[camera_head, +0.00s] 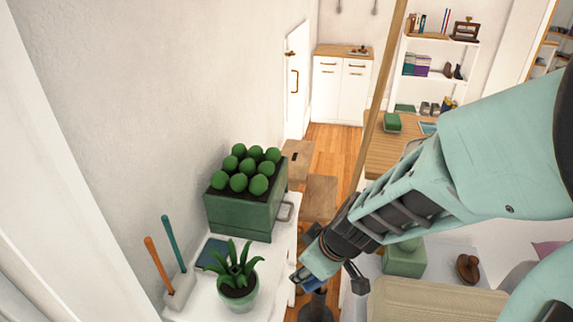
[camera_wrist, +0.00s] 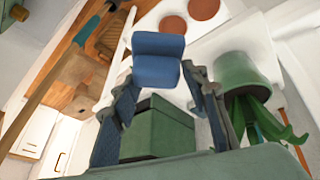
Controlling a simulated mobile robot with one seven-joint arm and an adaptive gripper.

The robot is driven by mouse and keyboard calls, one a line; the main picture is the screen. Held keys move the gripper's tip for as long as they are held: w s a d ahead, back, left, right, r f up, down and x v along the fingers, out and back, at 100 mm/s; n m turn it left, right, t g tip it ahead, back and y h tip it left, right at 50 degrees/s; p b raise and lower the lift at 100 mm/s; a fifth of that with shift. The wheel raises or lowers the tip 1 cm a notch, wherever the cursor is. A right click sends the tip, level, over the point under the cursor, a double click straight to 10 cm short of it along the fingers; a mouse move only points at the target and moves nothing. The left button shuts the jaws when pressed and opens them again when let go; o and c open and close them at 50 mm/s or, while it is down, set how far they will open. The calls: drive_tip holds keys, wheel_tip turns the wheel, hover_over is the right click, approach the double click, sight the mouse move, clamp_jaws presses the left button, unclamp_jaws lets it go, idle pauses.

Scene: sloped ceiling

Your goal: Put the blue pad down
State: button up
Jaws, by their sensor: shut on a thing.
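The blue pad (camera_wrist: 158,58) is held between the two fingertips of my gripper (camera_wrist: 164,76) in the wrist view. In the head view, my gripper (camera_head: 325,277) hangs just right of the white cabinet top, with a small blue part of the pad (camera_head: 312,284) showing at its end. The gripper is shut on the pad. Nothing is seen touching the pad from below. My arm hides part of the area behind and to the right.
A white cabinet top (camera_head: 206,300) bears a green planter box (camera_head: 238,216), a potted plant (camera_head: 239,288), a flat dark-blue item (camera_head: 213,254) and a caddy with two handled tools (camera_head: 179,294). A wooden pole (camera_head: 385,95) rises behind my arm. A green box (camera_head: 404,260) stands to the right.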

drive_tip(key=s+a+r+n+g+y+p, duration=0.1)
drive_tip(key=s+a+r+n+p, duration=0.25)
drive_tip(key=r+p, duration=0.2)
drive_tip(key=shift+n+g+y, duration=0.3)
drive_tip(key=shift+n, duration=0.45)
drive_tip(key=w+a+f+b, duration=0.2)
drive_tip(key=w+b, duration=0.1)
drive_tip(key=w+a+f+b, duration=0.2)
drive_tip(key=w+f+b, duration=0.1)
drive_tip(key=w, duration=0.1)
drive_tip(key=w+a+f+b, duration=0.3)
drive_tip(key=w, duration=0.1)
drive_tip(key=shift+w+a+f+b, duration=0.25)
drive_tip(key=shift+w+f+b, duration=0.1)
drive_tip(key=shift+w, duration=0.05)
drive_tip(key=shift+w+f, duration=0.15)
drive_tip(key=shift+f, duration=0.05)
drive_tip(key=f+b, duration=0.1)
drive_tip(key=f, duration=0.1)
drive_tip(key=f+b, duration=0.1)
drive_tip(key=shift+w+a+f+b, duration=0.2)
drive_tip(key=shift+f+b, duration=0.1)
drive_tip(key=shift+f, duration=0.05)
drive_tip(key=shift+r, duration=0.15)
